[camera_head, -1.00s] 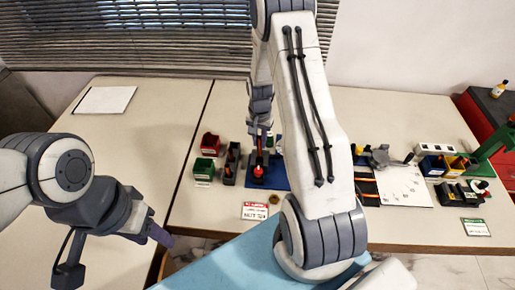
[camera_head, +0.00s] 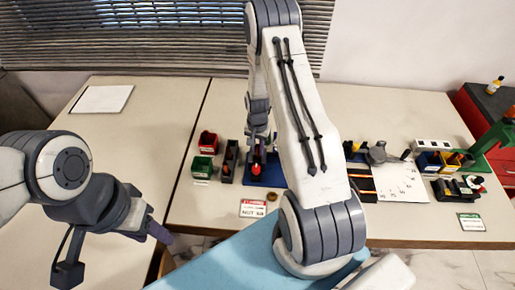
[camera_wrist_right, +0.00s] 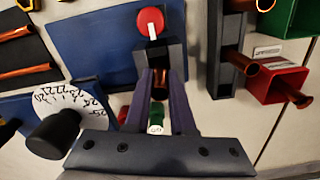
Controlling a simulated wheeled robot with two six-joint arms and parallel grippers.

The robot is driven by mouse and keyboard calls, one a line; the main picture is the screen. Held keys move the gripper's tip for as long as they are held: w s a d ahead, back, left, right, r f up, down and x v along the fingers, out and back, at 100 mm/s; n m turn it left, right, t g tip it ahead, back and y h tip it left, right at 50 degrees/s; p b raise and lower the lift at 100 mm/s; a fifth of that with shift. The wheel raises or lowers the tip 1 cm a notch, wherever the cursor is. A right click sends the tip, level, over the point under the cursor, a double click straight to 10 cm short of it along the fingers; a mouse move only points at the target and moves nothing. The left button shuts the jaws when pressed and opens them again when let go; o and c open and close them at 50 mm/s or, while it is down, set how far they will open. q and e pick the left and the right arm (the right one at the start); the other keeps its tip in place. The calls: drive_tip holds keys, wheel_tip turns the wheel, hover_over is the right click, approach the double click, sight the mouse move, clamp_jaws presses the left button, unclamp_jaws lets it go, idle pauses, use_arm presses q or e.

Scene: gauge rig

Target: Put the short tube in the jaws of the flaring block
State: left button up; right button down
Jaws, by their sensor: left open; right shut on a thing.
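The flaring block (camera_wrist_right: 158,55) is a dark block with a red knob (camera_wrist_right: 150,20), on a blue mat (camera_wrist_right: 95,40) in the right wrist view. In the head view its red knob (camera_head: 256,170) shows on the blue mat, partly behind my right arm. My right gripper (camera_wrist_right: 161,78) is shut on the short tube (camera_wrist_right: 159,92), a copper piece between its fingers, close to the block's near end. I cannot tell whether the tube is inside the jaws. My left gripper (camera_head: 160,233) is open and empty, low at the left, away from the block.
A dark rack (camera_wrist_right: 222,50) with copper tubes stands beside the mat, with red (camera_wrist_right: 275,82) and green (camera_head: 203,167) bins by it. A white-dialled tool with a black knob (camera_wrist_right: 55,133) is at the wrist view's left. The left table is mostly clear.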

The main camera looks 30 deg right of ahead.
drive_tip(key=shift+f, duration=0.2)
drive_tip(key=c, duration=0.8)
unclamp_jaws()
drive_tip(key=shift+o, duration=0.2)
drive_tip(key=shift+r, duration=0.1)
